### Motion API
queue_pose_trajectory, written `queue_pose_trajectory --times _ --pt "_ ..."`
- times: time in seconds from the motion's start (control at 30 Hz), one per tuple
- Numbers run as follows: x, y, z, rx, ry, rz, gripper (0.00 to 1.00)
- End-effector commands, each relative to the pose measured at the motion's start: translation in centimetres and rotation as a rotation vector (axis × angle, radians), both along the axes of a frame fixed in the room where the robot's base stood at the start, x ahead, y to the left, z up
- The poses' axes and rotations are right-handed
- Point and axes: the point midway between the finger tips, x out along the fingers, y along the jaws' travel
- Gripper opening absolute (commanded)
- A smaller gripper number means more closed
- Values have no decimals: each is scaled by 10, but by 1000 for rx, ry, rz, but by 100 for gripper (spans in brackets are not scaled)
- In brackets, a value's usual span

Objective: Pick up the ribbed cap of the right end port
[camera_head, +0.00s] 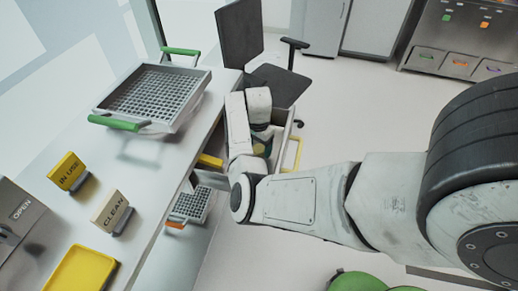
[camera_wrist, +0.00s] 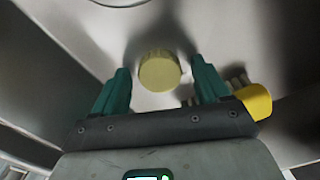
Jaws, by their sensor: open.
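In the wrist view, a round pale-yellow cap (camera_wrist: 160,73) with a ribbed edge stands against a grey metal surface. My gripper (camera_wrist: 160,65) is open, with one teal finger on each side of the cap. Gaps show between the cap and both fingers, and nothing is gripped. I cannot tell how far past the fingertips the cap lies. In the head view my arm reaches down into an open metal bin or drawer (camera_head: 284,125) beside the counter, and it mostly hides the gripper and cap there.
A yellow piece (camera_wrist: 256,101) lies close to the right finger. Metal walls surround the gripper. The counter holds a perforated tray (camera_head: 152,97) with green handles, "IN USE" and "CLEAN" signs and a yellow tray (camera_head: 80,271). A dark chair (camera_head: 277,82) stands behind the bin.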

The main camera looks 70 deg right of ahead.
Motion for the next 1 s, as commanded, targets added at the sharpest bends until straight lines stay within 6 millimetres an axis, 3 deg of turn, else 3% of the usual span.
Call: queue_pose_trajectory --times 0.27,0.87,1.0 --pt "0 0 -4 0 0 0 75" --pt "0 0 -3 0 0 0 19" --pt "0 0 -3 0 0 0 18"
